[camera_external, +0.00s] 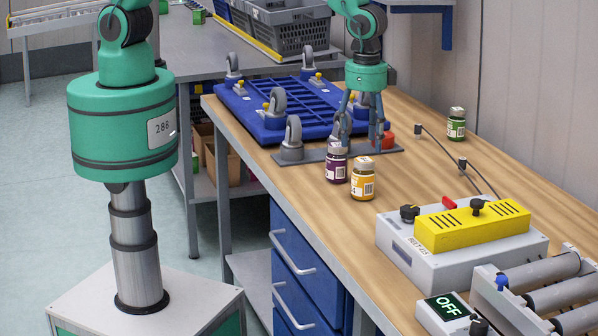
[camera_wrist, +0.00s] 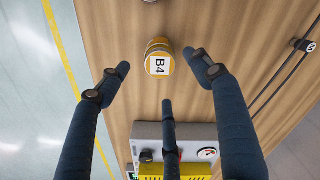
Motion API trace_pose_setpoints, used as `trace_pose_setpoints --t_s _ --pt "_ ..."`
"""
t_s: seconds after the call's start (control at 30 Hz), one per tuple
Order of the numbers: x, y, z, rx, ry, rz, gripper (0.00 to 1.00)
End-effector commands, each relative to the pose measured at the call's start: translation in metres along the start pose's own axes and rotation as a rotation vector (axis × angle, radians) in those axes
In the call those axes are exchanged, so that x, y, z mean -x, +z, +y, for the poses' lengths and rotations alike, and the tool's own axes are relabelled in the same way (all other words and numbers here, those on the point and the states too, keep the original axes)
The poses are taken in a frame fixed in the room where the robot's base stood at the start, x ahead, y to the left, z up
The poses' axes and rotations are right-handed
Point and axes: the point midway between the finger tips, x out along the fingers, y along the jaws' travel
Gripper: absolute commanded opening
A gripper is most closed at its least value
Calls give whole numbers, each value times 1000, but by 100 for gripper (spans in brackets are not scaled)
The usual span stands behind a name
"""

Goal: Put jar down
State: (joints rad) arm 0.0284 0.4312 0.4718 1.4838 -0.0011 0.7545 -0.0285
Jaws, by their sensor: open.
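Three jars stand upright on the wooden table. The purple jar (camera_external: 336,165) and the yellow jar (camera_external: 363,180) stand close together, in front of my gripper (camera_external: 361,138). The green jar (camera_external: 456,124) stands apart near the right-hand edge at the back. The fingers are apart and hold nothing. Which jar the task means cannot be told.
The blue wheeled dolly (camera_external: 300,103) lies upturned on the table behind my gripper. The grey box with the yellow top (camera_external: 460,248) and the rollers (camera_external: 550,290) occupy the table's near end. Cables (camera_external: 470,180) run at the right. Bare wood (camera_external: 330,215) lies left of the box.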

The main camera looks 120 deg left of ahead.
Motion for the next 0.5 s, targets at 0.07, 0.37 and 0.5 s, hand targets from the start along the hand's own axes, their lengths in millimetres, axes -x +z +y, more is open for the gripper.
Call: trace_pose_setpoints --t_s 0.07,0.37,0.5 --pt "0 0 0 0 0 0 64" --pt "38 8 -1 0 1 25 64" --pt "78 20 -3 0 1 53 64"
